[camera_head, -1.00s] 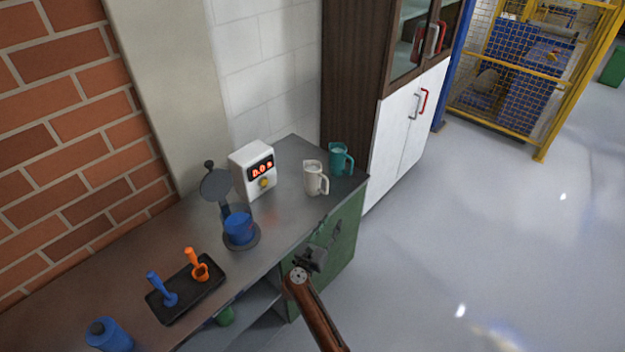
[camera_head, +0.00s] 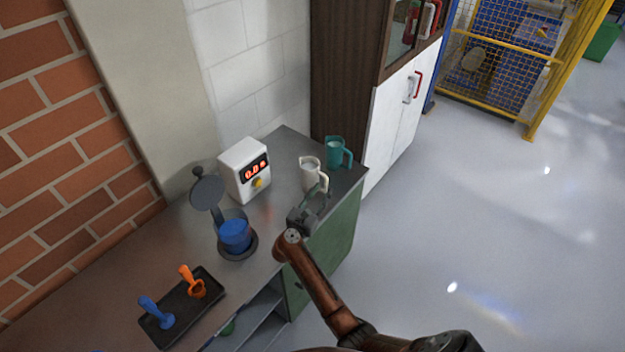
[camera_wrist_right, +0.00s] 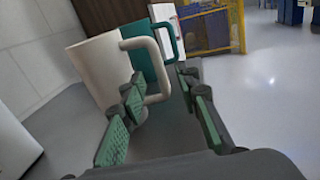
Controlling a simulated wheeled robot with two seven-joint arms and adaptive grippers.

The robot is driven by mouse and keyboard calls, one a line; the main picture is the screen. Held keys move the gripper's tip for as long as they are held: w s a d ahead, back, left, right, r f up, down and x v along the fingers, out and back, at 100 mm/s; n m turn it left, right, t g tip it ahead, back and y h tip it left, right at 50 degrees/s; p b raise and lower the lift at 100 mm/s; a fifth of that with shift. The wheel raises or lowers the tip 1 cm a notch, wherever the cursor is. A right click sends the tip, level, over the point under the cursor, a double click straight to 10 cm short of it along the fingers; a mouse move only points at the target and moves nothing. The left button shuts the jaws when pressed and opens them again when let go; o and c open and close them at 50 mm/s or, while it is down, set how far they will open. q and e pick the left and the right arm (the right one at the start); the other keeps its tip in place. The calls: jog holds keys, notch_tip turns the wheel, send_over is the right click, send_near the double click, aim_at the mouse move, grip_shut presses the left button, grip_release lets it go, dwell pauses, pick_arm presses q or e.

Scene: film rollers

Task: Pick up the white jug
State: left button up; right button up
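The white jug (camera_head: 310,172) stands upright on the metal counter (camera_head: 283,152), with its handle toward the right. My right gripper (camera_head: 312,200) is just in front of it at the counter's edge. In the right wrist view the white jug (camera_wrist_right: 102,68) is large at the left, and the gripper (camera_wrist_right: 165,125) has its green-padded fingers spread apart. Its left finger overlaps the lower part of the jug's handle in the picture; I cannot tell whether they touch. The left gripper is not in view.
A teal jug (camera_head: 334,153) stands close behind the white jug, to the right. A white box with a red display (camera_head: 244,170) is to the left. A blue container (camera_head: 235,236) and a black tray (camera_head: 210,306) with blue and orange tools are nearer. Open floor lies right.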

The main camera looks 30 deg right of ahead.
jog(key=shift+x, duration=0.8)
jog(key=shift+w+d, duration=0.25)
jog(key=shift+d, duration=0.05)
jog(key=shift+w+d, duration=0.1)
jog(key=shift+d, duration=0.05)
grip_shut()
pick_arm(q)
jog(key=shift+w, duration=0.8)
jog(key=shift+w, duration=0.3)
